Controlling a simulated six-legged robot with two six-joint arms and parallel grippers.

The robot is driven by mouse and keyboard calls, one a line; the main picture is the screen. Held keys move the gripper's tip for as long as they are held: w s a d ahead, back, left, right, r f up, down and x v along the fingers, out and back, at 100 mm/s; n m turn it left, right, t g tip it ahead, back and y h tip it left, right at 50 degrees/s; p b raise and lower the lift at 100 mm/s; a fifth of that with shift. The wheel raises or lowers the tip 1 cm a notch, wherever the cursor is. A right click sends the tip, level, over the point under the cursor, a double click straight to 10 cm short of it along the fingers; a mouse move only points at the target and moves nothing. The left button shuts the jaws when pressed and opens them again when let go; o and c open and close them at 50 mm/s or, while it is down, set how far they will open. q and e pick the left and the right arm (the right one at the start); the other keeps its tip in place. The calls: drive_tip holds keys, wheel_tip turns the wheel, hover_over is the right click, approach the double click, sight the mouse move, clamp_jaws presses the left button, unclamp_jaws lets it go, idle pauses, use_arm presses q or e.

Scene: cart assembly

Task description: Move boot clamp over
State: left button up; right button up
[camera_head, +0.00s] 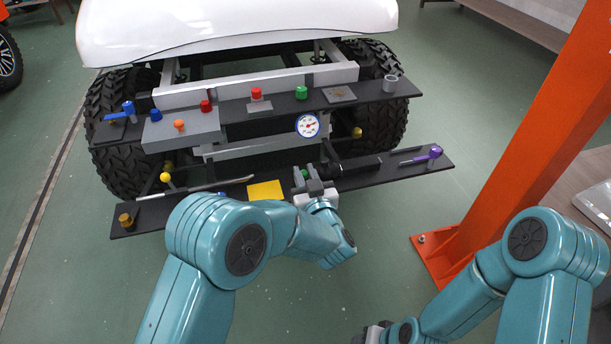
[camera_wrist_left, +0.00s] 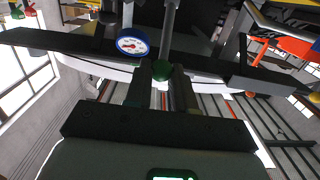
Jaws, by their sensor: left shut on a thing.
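My left gripper (camera_head: 312,182) is at the front edge of the lower black shelf (camera_head: 215,192). In the left wrist view its two dark fingers (camera_wrist_left: 161,85) are shut on a small green-ended part (camera_wrist_left: 160,69). The green part also shows beside the fingers in the head view (camera_head: 304,172); most of it is hidden. I cannot tell for certain which part is the boot clamp. My right gripper (camera_head: 374,333) shows only partly at the bottom edge of the head view, and its finger opening is not clear.
A yellow square (camera_head: 266,190), a screwdriver-like tool with purple handle (camera_head: 434,153) and a black cylinder (camera_head: 360,165) lie on the lower shelf. An orange post (camera_head: 540,130) stands right.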

use_arm(q)
drive_tip(key=shift+w+r, duration=0.1)
drive_tip(key=shift+r, duration=0.05)
drive_tip(key=shift+w+a+r, duration=0.15)
drive_tip(key=shift+w+r, duration=0.05)
drive_tip(key=shift+w, duration=0.25)
drive_tip(key=shift+w+a+r, duration=0.15)
drive_tip(key=shift+w, duration=0.4)
drive_tip(key=shift+x, duration=1.05)
drive_tip(key=shift+r, duration=0.2)
drive_tip(key=o, duration=0.9)
